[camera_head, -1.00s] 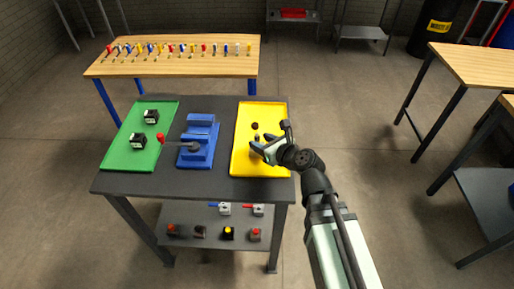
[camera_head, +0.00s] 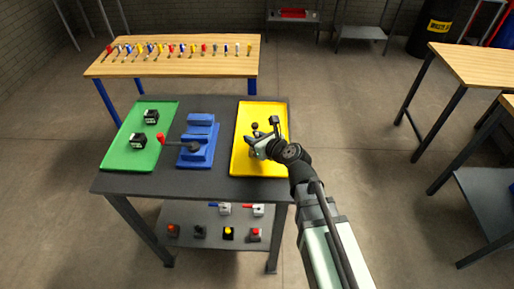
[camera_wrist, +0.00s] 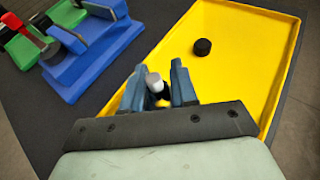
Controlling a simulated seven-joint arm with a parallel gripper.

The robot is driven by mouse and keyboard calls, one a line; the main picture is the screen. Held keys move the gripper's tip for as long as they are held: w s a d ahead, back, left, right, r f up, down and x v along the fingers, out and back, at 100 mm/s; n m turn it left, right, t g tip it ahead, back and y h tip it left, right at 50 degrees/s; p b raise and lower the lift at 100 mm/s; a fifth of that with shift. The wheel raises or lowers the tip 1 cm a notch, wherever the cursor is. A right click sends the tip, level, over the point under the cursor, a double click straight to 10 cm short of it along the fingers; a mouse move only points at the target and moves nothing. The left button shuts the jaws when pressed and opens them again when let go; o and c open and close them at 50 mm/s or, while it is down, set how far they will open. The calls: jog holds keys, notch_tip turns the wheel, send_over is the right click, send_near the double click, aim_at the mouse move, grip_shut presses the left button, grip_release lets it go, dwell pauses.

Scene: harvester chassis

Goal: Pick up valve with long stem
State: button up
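My gripper (camera_wrist: 157,85) is low over the yellow tray in the wrist view, its two fingers apart. A small upright part with a pale grey rounded top (camera_wrist: 153,81) stands between the fingers; it looks like a valve stem. Its lower part is mostly hidden, and a narrow gap shows beside the right finger. A second, short black round part (camera_wrist: 202,47) stands on the tray beyond the fingers. In the head view my gripper (camera_head: 254,147) is over the middle of the tray, with the black part (camera_head: 255,126) just behind it.
The yellow tray (camera_head: 241,165) has a raised rim and much bare floor. Left of it are a blue fixture (camera_head: 199,145) with a red-knobbed lever, and a green tray (camera_head: 119,160) with two black-and-white blocks. A wooden table (camera_head: 180,68) with several coloured tools stands behind.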

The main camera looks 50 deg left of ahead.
grip_shut()
dwell(0.3)
